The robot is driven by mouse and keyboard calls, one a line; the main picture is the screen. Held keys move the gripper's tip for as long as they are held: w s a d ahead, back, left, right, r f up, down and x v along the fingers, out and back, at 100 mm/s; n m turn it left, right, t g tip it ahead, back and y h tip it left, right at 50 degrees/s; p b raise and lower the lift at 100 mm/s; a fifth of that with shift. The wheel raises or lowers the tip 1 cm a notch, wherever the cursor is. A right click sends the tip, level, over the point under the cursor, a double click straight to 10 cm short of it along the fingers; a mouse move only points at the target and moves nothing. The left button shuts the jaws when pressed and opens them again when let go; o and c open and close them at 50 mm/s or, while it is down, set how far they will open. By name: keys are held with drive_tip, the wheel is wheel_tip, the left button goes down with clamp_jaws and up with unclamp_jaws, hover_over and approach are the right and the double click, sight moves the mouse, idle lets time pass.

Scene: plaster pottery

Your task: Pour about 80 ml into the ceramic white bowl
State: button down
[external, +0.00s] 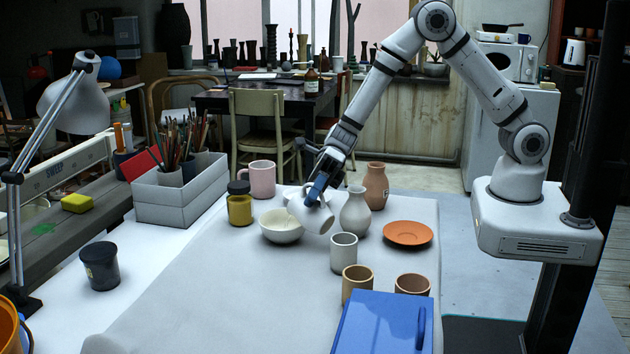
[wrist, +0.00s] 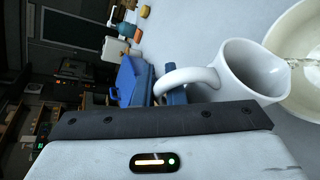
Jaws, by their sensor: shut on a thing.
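The ceramic white bowl (external: 280,235) stands on the pale cloth-covered table, left of the other cups. My gripper (external: 318,188) is shut on the handle of a white mug (external: 314,218). The mug is tilted above the right side of the bowl, its mouth toward it. In the wrist view the mug (wrist: 240,78) is close up, with a blue fingertip (wrist: 176,95) at its handle. A thin clear stream (wrist: 294,63) runs from its lip into the bowl (wrist: 280,30). The bowl is cut off by the frame edge, so its liquid level cannot be told.
A grey vase (external: 355,213) and a brown vase (external: 376,186) stand right of the mug. A grey cup (external: 344,252), orange plate (external: 408,233) and blue box (external: 375,325) are nearer. A yellow jar (external: 240,205) and pink mug (external: 262,180) stand left.

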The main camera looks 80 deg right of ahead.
sight(325, 221)
drive_tip(key=shift+w+d+r+m+p, duration=0.2)
drive_tip(key=shift+w+p, duration=0.15)
drive_tip(key=shift+p, duration=0.15)
drive_tip(key=shift+w+d+r+m+p, duration=0.15)
drive_tip(key=shift+w+p, duration=0.15)
drive_tip(key=shift+p, duration=0.15)
drive_tip(key=shift+f, duration=0.15)
drive_tip(key=s+n+b, duration=0.1)
drive_tip(key=b, duration=0.1)
drive_tip(key=s+a+f+n+b, duration=0.1)
drive_tip(key=s+b, duration=0.1)
drive_tip(key=b, duration=0.1)
drive_tip(key=shift+a+f+t+h, duration=0.15)
drive_tip(key=shift+t+h, duration=0.15)
drive_tip(key=shift+t, duration=0.1)
drive_tip(key=shift+n, duration=0.25)
drive_tip(key=shift+w, duration=0.2)
drive_tip(key=b, duration=0.3)
drive_tip(key=shift+s+a+f+n+t+h, duration=0.15)
drive_tip(key=shift+s+f+n+t+h, duration=0.15)
drive_tip(key=shift+s+f+n, duration=0.1)
drive_tip(key=b, duration=0.2)
drive_tip(key=n+t+b, duration=0.1)
drive_tip(key=b, duration=0.1)
drive_tip(key=shift+s+a+f+h, duration=0.1)
drive_tip(key=shift+s+a+h, duration=0.1)
drive_tip(key=shift+s+h, duration=0.15)
drive_tip(key=shift+s, duration=0.1)
drive_tip(key=shift+n, duration=0.3)
